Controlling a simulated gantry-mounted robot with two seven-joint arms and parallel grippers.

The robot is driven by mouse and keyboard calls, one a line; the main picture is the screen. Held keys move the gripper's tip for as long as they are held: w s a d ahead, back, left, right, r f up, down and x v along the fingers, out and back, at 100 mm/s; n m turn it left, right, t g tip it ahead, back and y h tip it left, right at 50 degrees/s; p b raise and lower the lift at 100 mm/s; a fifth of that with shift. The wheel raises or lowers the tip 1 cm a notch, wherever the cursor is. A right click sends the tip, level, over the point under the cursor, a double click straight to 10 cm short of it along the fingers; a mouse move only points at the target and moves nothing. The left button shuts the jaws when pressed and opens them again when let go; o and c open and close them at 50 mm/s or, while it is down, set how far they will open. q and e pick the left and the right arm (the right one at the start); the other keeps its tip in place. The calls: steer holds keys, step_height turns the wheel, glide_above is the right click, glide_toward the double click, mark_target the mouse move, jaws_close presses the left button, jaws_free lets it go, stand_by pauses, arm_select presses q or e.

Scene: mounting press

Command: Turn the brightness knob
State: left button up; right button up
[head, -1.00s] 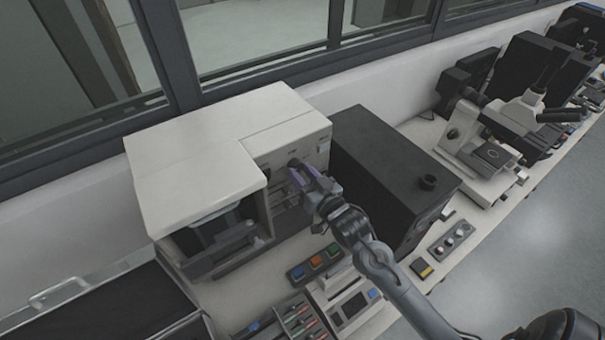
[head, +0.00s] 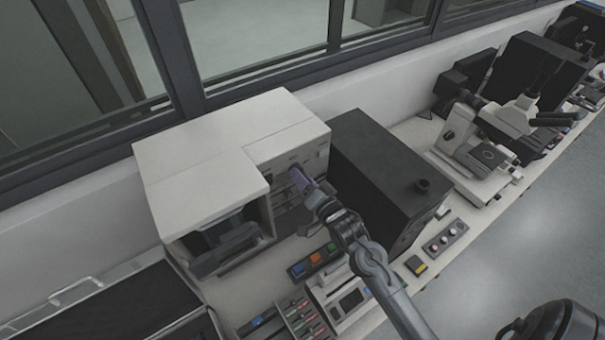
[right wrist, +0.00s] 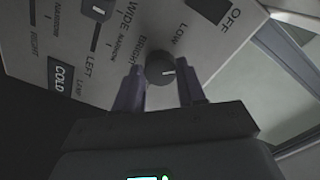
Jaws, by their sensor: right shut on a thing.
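The brightness knob (right wrist: 161,69) is a small dark round knob with a white pointer line. It is on the light control panel (right wrist: 215,50), with the labels "BRIGHT" and "LOW" beside it. My right gripper (right wrist: 159,76) has one purple finger on each side of the knob and is shut on it. In the head view, my right gripper (head: 299,178) reaches the front panel of the white press machine (head: 215,150), and its fingers hide the knob there. My left gripper is not in view.
A black box unit (head: 385,165) stands close to the right of the machine and my right arm. A button box (head: 314,262) and a rack of coloured pens (head: 303,318) lie in front. A microscope (head: 480,150) stands farther right.

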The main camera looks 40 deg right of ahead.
steer(key=shift+r+m+p, duration=0.1)
steer(key=shift+m+p, duration=1.75)
steer(key=shift+m, duration=2.05)
steer(key=o, duration=1.1)
steer(key=shift+c, duration=0.2)
steer(key=shift+s, duration=0.1)
